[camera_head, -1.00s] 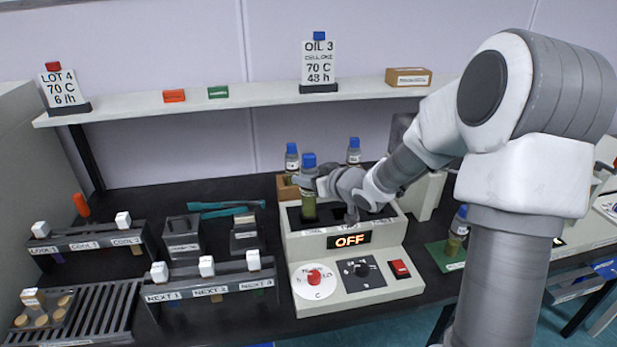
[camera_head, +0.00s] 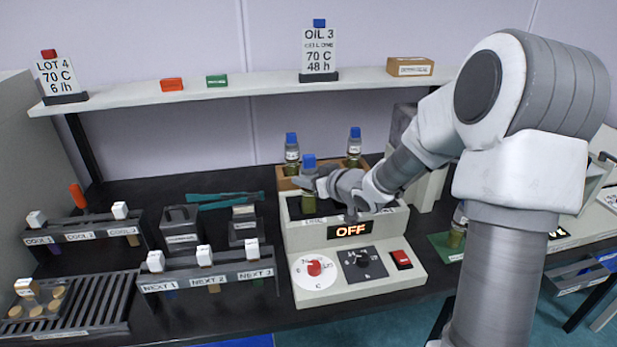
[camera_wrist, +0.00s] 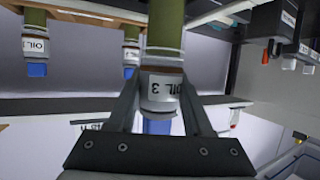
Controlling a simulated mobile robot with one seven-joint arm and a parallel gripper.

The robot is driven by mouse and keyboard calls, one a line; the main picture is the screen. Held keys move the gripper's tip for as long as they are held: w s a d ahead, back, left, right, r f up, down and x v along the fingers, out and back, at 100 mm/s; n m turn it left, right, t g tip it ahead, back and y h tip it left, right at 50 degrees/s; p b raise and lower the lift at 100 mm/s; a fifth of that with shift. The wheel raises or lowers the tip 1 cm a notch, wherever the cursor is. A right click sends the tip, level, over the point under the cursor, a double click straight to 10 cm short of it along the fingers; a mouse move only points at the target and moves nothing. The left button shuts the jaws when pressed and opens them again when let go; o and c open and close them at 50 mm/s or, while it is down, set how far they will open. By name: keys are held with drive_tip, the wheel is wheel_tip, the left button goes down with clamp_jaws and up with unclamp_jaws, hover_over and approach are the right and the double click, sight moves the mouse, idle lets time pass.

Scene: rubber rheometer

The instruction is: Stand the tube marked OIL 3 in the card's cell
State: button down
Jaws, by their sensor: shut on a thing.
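My gripper (camera_wrist: 158,115) is shut on the OIL 3 tube (camera_wrist: 163,88), around its labelled upper part. The wrist view is upside down and shows the blue cap (camera_wrist: 157,127) below the label. In the head view the tube (camera_head: 309,198) is upright, with olive liquid, at the left cell of the heater block (camera_head: 293,232). Its lower end meets the dark top of the block; I cannot tell how deep it sits. The card (camera_head: 319,50) on the shelf reads OIL 3, cell one, 70 C, 48 h.
Two other blue-capped tubes (camera_head: 292,150) (camera_head: 354,145) stand in a wooden rack behind the block. The block's display (camera_head: 350,231) reads OFF, above a red knob and a black knob. The NEXT rack (camera_head: 207,277) stands left. Another tube is partly hidden by my arm at right.

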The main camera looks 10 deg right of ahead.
sight(309, 192)
drive_tip(key=shift+f+b, duration=1.55)
drive_tip(key=shift+f, duration=0.55)
drive_tip(key=shift+c, duration=1.2)
unclamp_jaws()
drive_tip(key=shift+r, duration=0.1)
drive_tip(key=p+v, duration=0.4)
drive_tip(key=v, duration=1.3)
drive_tip(key=shift+s+d+p, duration=0.2)
drive_tip(key=shift+p, duration=0.2)
drive_tip(key=shift+w, duration=0.1)
